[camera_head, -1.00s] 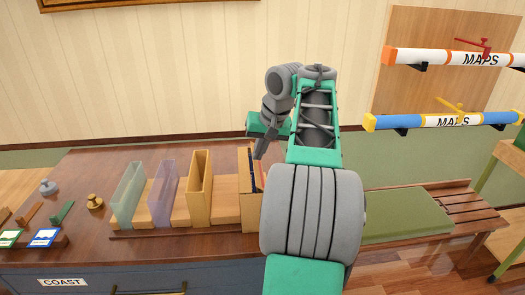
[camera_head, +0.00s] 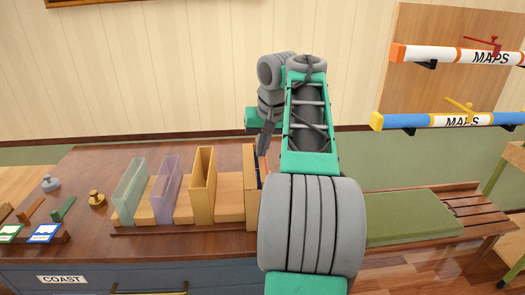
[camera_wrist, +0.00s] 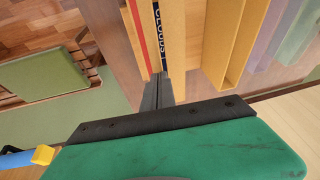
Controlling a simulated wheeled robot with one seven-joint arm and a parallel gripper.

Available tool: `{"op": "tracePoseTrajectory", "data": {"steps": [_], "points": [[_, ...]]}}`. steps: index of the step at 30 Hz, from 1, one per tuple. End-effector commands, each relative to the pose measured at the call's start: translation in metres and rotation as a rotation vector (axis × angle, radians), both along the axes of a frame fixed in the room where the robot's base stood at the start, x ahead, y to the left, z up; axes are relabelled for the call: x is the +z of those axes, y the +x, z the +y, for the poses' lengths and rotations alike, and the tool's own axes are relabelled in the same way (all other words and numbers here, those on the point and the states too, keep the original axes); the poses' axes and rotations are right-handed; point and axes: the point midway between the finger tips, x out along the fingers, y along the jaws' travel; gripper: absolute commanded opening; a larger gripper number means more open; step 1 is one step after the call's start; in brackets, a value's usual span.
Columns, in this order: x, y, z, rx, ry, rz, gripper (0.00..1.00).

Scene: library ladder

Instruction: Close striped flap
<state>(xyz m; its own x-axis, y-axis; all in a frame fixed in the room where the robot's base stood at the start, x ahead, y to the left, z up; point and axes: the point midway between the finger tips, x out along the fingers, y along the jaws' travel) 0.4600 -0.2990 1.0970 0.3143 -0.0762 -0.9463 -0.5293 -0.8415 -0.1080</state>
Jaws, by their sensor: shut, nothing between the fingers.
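I cannot make out a striped flap in either view; my arm hides part of the desk top to the right of the wooden holders. My gripper (camera_wrist: 163,78) is shut and empty. In the wrist view its fingertips are at the end of a dark book spine lettered CLOUDS (camera_wrist: 160,30), beside a red strip (camera_wrist: 138,35); I cannot tell whether they touch. In the head view the gripper (camera_head: 263,151) points down at the rightmost wooden holder (camera_head: 250,190), where the book's dark edge shows.
An open yellow holder (camera_head: 203,185), a purple one (camera_head: 166,188) and a pale green one (camera_head: 130,192) stand to the left on the desk (camera_head: 90,220). A green-cushioned bench (camera_head: 410,217) is at right, below two wall-mounted map tubes (camera_head: 450,120).

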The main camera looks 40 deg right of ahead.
Motion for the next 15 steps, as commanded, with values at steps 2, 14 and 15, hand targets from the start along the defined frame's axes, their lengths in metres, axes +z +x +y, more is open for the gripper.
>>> {"op": "tracePoseTrajectory", "data": {"steps": [2,14,15], "points": [[-0.0022,0.0002,0.0011,0.0,-0.01,0.008,0.0],[-0.0039,0.0012,0.0048,0.0,-0.021,0.017,0.0],[-0.0042,0.0016,0.0057,0.0,-0.021,0.017,0.0]]}}
